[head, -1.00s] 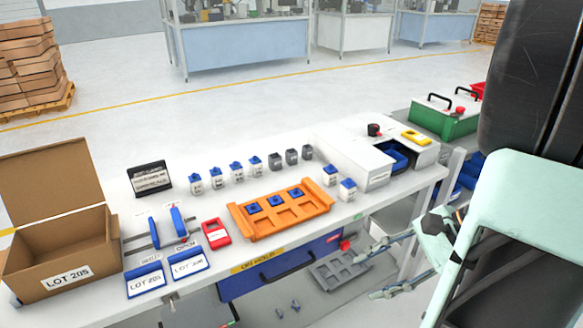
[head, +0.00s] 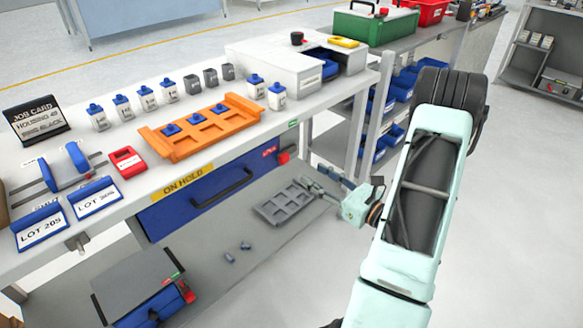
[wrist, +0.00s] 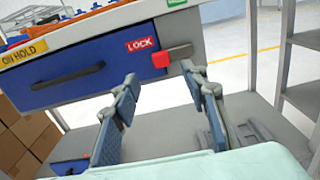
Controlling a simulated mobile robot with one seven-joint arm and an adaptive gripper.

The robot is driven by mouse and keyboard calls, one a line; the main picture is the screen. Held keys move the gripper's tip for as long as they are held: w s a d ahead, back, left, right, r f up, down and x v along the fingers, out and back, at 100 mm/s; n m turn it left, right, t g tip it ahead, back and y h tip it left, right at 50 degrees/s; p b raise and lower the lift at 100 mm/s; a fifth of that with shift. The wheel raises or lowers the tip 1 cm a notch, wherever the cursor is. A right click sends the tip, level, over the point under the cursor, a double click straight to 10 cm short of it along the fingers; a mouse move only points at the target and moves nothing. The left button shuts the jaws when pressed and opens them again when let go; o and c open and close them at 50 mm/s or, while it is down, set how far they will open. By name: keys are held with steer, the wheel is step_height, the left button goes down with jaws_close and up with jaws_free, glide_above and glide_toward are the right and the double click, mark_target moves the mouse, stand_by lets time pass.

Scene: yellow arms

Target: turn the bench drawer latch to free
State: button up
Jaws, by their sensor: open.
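The blue bench drawer (head: 170,212) under the worktop is closed, with a black handle (head: 222,188) and a yellow ON HOLD label. At its right end is a red latch (head: 284,158). In the wrist view the latch (wrist: 161,60) is a red block on a grey bar that reaches right, below a red LOCK label (wrist: 142,44). A green label, partly cut off, is at the upper edge above it. My gripper (wrist: 165,84) is open and empty, its two fingers on either side of and below the latch, not touching it. In the head view my gripper (head: 322,182) is right of and below the latch.
An orange tray (head: 205,128) and a white box (head: 285,72) stand on the worktop. A bench leg (head: 357,135) stands behind my gripper. The floor at right is clear.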

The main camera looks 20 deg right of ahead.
mark_target(287, 157)
steer(key=b+x, duration=0.1)
steer(key=x, duration=0.9)
steer(key=shift+w+a, duration=0.15)
steer(key=shift+w, duration=0.15)
jaws_close()
